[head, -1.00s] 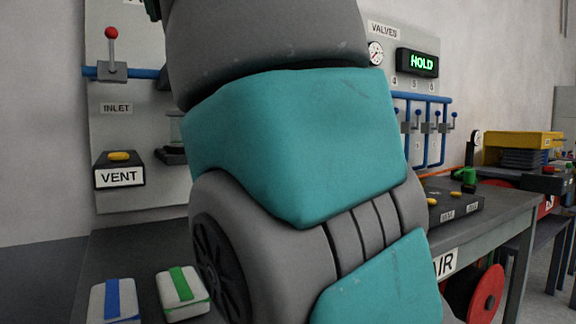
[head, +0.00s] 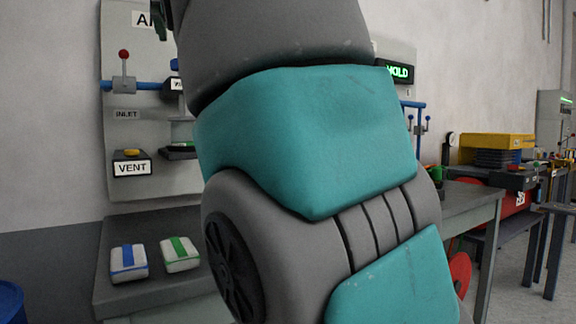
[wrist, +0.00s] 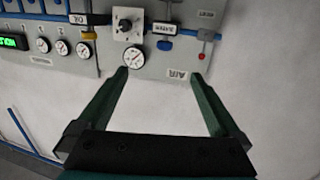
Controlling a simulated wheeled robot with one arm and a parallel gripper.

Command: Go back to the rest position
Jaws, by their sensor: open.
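My gripper (wrist: 160,76) shows in the wrist view with its two dark green fingers spread wide and nothing between them. Beyond the fingertips is a grey wall panel, seen upside down, with a round gauge (wrist: 134,57) and a black knob plate (wrist: 125,24). I cannot tell the exact gap, but the fingers look apart from the panel. In the head view my teal and grey arm fills the middle and hides much of the panels and bench.
A bench (head: 150,303) carries a blue-striped pack (head: 128,263) and a green-striped pack (head: 179,254). The VENT box (head: 132,164) and red-knobbed lever (head: 124,60) are on the left panel. A blue drum (head: 10,301) stands lower left. Open floor (head: 520,285) shows at right.

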